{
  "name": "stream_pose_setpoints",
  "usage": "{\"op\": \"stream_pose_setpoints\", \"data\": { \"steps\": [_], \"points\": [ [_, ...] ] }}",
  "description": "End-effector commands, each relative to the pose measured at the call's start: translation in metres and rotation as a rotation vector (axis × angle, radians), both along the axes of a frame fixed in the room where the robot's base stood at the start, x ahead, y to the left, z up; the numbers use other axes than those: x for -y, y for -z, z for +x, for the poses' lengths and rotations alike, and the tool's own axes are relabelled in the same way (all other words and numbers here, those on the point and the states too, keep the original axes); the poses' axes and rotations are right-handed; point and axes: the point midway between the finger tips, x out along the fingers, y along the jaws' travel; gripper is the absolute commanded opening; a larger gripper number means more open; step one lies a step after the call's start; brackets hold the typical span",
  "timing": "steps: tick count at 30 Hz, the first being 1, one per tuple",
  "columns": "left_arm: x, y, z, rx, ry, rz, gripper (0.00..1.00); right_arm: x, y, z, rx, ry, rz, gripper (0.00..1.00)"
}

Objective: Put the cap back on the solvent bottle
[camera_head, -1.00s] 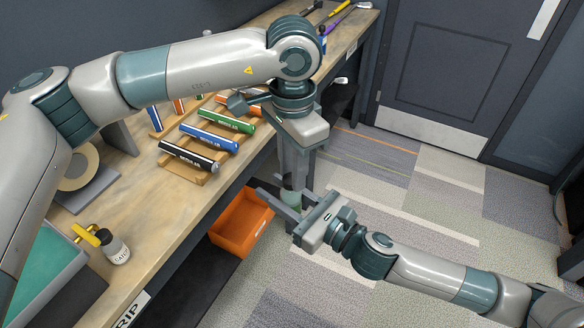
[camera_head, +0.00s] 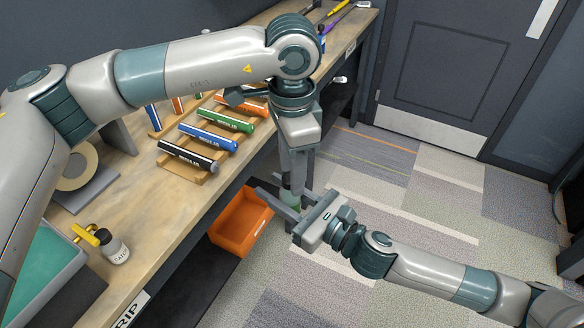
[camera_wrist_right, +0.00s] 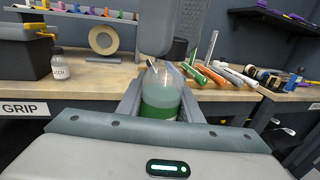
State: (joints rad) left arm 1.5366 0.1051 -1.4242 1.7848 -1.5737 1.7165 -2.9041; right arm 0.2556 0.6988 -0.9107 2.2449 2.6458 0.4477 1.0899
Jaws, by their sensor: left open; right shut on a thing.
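The solvent bottle (camera_head: 290,199), clear with green liquid, is held upright over the floor beside the bench. My right gripper (camera_head: 282,199) is shut on it. In the right wrist view the bottle (camera_wrist_right: 160,97) stands between my right fingers (camera_wrist_right: 160,104). My left gripper (camera_head: 294,178) points down directly above the bottle and is open, its fingers close to the bottle's top. In the right wrist view a grey part of the left gripper covers the area over the bottle's neck.
The wooden bench (camera_head: 180,210) carries a rack of grips (camera_head: 205,137), a tape roll (camera_head: 76,168) and a small white-labelled bottle (camera_head: 115,247). An orange bin (camera_head: 240,222) stands low beside the bench.

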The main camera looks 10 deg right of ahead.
Motion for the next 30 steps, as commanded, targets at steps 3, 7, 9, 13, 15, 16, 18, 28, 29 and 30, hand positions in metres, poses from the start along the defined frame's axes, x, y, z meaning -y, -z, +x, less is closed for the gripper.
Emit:
{"op": "stream_pose_setpoints", "data": {
  "steps": [3, 7, 9, 13, 15, 16, 18, 28, 29, 30],
  "points": [
    [0.001, -0.009, 0.001, 0.002, 0.000, -0.002, 0.42, 0.000, -0.001, 0.000, 0.001, 0.000, 0.001, 0.00],
    [0.000, -0.023, 0.000, 0.002, 0.000, -0.001, 0.42, 0.000, -0.001, 0.000, 0.001, 0.000, 0.001, 0.00],
    [0.000, -0.031, 0.001, 0.002, -0.001, -0.001, 0.42, 0.000, -0.001, 0.000, 0.001, 0.000, 0.001, 0.00],
    [0.000, -0.041, 0.000, 0.001, -0.001, -0.001, 0.42, 0.000, -0.001, 0.000, 0.001, 0.000, 0.001, 0.00],
    [0.000, -0.043, 0.000, 0.000, -0.001, -0.001, 0.42, 0.000, -0.001, 0.000, 0.001, 0.000, 0.001, 0.00],
    [0.000, -0.044, 0.000, 0.000, -0.001, -0.001, 0.42, 0.000, -0.001, 0.000, 0.001, 0.000, 0.001, 0.00],
    [0.000, -0.044, 0.000, 0.000, -0.001, 0.000, 0.42, 0.000, -0.001, 0.000, 0.001, 0.000, 0.001, 0.00],
    [0.000, -0.044, 0.000, 0.000, -0.020, 0.000, 0.40, 0.000, -0.001, 0.000, 0.001, 0.000, 0.001, 0.00],
    [0.000, -0.044, 0.000, 0.000, -0.030, 0.000, 0.40, 0.000, -0.001, 0.000, 0.001, 0.000, 0.001, 0.00],
    [0.000, -0.044, 0.000, 0.000, -0.045, 0.000, 0.40, 0.000, -0.001, 0.000, 0.001, 0.000, 0.001, 0.00]
  ]
}}
